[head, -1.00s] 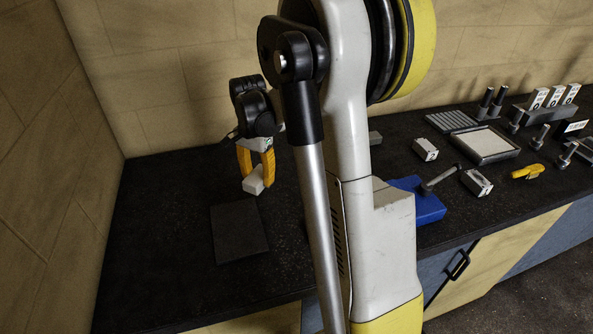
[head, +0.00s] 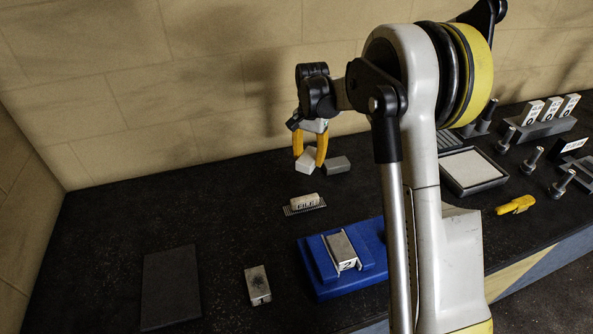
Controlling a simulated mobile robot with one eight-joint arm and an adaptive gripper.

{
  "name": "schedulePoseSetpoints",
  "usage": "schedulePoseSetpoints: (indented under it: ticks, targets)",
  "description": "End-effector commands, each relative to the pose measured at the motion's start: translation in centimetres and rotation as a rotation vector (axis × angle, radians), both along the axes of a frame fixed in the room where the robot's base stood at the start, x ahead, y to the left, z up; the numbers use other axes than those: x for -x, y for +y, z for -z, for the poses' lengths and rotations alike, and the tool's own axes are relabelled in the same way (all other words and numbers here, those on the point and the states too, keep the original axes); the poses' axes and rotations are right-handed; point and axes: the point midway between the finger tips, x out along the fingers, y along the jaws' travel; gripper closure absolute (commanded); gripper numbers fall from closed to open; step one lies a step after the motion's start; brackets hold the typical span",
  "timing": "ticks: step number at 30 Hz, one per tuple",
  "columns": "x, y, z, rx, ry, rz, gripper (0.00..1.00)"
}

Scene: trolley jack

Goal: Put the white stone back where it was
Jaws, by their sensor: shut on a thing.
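My gripper (head: 310,152) hangs near the back of the bench with its yellow fingers pointing down. It is shut on the white stone (head: 304,161), a small pale block that sits tilted between the fingertips. The stone's lower end shows below the fingers. I cannot tell its exact height over the bench. A grey block (head: 337,165) lies just right of the stone in the picture.
A block marked FILE (head: 304,200) sits on a small ridged plate. In front are a blue holder (head: 310,268) with a numbered block, a stained grey block (head: 257,286) and a dark mat (head: 170,285). A white-topped tray (head: 482,187) and yellow tool (head: 515,205) lie right.

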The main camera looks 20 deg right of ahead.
Motion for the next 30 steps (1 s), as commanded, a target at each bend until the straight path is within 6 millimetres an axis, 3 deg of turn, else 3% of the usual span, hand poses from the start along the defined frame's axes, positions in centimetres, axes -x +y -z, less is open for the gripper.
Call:
schedulePoseSetpoints:
  ticks: [6,12,18,25,30]
  targets:
    - [-4.1,3.8,3.6,0.0,0.0,-0.003,0.95]
    - [-6.7,6.1,5.6,0.0,0.0,0.0,0.95]
    - [-7.4,6.7,6.5,0.0,0.0,0.002,0.95]
    - [-7.3,6.6,9.9,0.0,0.0,0.002,0.95]
    - [-7.3,6.6,10.0,0.0,0.0,0.002,0.95]
